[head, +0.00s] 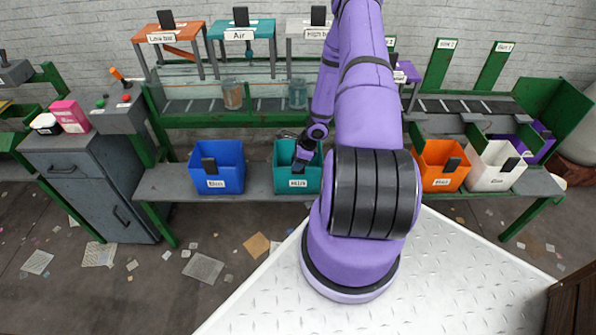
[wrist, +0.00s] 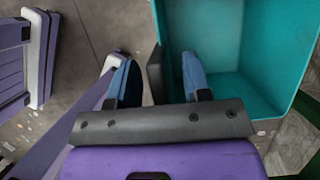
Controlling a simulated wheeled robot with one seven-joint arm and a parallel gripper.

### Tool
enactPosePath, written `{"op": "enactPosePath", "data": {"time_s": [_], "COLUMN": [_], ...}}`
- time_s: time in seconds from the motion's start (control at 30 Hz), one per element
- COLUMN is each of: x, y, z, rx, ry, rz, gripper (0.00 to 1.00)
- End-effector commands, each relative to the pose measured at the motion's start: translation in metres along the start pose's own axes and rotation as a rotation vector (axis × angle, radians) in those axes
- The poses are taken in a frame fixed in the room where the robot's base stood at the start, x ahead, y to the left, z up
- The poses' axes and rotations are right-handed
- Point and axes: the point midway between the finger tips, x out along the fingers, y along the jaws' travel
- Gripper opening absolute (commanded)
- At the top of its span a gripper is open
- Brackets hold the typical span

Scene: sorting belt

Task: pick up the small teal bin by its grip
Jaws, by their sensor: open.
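The small teal bin (head: 284,179) stands on the grey bench, between the blue bin and my arm, with a white label on its front. In the wrist view the open inside of the teal bin (wrist: 270,45) fills the upper right. Its dark grip (wrist: 154,76) shows at the bin's near left edge. My gripper (wrist: 160,78) is open, with one blue finger on each side of the grip. The right finger overlaps the bin's opening, and the left finger is outside it. I cannot tell whether either finger touches the grip. In the head view my gripper (head: 302,160) partly covers the bin.
A blue bin (head: 230,180) stands left of the teal bin on the bench (head: 258,184). Orange (head: 434,184) and white (head: 490,180) bins stand to the right. A belt frame (head: 200,122) runs behind. A grey cabinet (head: 85,190) is at left. Paper scraps litter the floor.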

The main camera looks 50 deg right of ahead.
Motion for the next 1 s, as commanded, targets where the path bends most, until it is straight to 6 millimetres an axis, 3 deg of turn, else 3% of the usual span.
{"op": "enactPosePath", "data": {"time_s": [0.33, 0.53, 1.0], "x": [0.0075, 0.0074, 0.0045], "y": [0.0002, 0.0002, -0.0003], "z": [-0.0002, -0.0002, 0.0012], "rx": [0.000, -0.001, -0.002], "ry": [0.001, 0.001, 0.001], "rz": [0.000, 0.000, -0.001], "gripper": [0.45, 0.01, 0.00]}}
